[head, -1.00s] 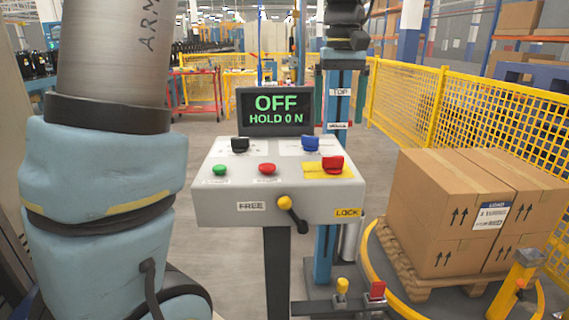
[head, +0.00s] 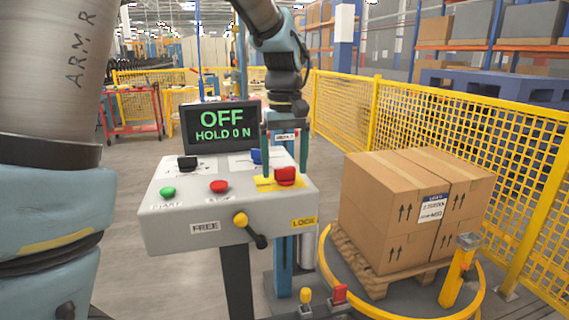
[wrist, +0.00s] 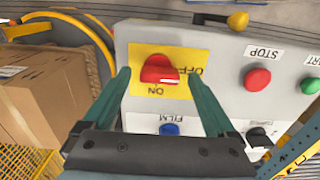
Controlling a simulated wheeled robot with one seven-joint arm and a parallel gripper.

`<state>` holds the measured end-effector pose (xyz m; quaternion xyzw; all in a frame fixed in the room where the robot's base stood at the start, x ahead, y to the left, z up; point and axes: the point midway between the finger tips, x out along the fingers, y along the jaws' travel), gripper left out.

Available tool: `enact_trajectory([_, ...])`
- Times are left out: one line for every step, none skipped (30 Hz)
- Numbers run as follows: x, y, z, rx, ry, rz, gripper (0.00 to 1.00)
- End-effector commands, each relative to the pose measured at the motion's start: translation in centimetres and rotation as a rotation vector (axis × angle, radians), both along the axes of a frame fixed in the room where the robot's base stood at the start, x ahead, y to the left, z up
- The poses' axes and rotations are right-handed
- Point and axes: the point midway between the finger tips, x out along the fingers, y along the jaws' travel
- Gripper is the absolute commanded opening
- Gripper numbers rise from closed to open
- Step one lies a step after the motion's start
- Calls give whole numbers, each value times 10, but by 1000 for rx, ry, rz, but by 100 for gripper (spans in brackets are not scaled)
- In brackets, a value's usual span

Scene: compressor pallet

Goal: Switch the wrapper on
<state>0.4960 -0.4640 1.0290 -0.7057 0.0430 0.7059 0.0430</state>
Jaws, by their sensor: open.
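The control box (head: 200,222) stands on a post, and its screen (head: 221,127) reads OFF, HOLD 0 N. A red rotary switch (head: 285,176) sits on a yellow plate at the box's right. In the wrist view the red switch (wrist: 160,70) lies between ON and OFF labels; its exact setting is unclear. My gripper (head: 284,168) is open above the switch plate. In the wrist view its two fingers (wrist: 157,78) straddle the switch, one each side, with gaps visible.
A green button (head: 168,191), red button (head: 219,186) and black knob (head: 187,163) share the panel. A yellow-hubbed lever (head: 241,220) sticks out in front between FREE and LOCK. Boxes (head: 395,215) stand on a pallet at right, before a yellow fence (head: 420,115).

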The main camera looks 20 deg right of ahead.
Motion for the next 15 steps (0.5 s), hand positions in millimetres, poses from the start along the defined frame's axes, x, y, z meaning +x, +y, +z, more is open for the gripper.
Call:
enact_trajectory([0, 0, -2, 1, 1, 0, 91])
enact_trajectory([0, 0, -3, 1, 1, 0, 91])
enact_trajectory([0, 0, -4, 1, 1, 0, 91])
enact_trajectory([0, 0, -4, 0, 1, 0, 91])
enact_trajectory([0, 0, -4, 0, 0, 0, 91])
enact_trajectory([0, 0, -4, 0, 0, 0, 91])
enact_trajectory([0, 0, -4, 0, 0, 0, 91])
enact_trajectory([0, 0, -4, 0, 0, 0, 91])
enact_trajectory([0, 0, -4, 0, 0, 0, 91])
enact_trajectory([0, 0, -4, 0, 0, 0, 90])
enact_trajectory([0, 0, -4, 0, 0, 0, 87])
enact_trajectory([0, 0, -3, 0, 0, 0, 82])
enact_trajectory([0, 0, -3, 0, 0, 0, 79])
enact_trajectory([0, 0, -3, 0, 0, 0, 76])
enact_trajectory([0, 0, -3, 0, 0, 0, 71])
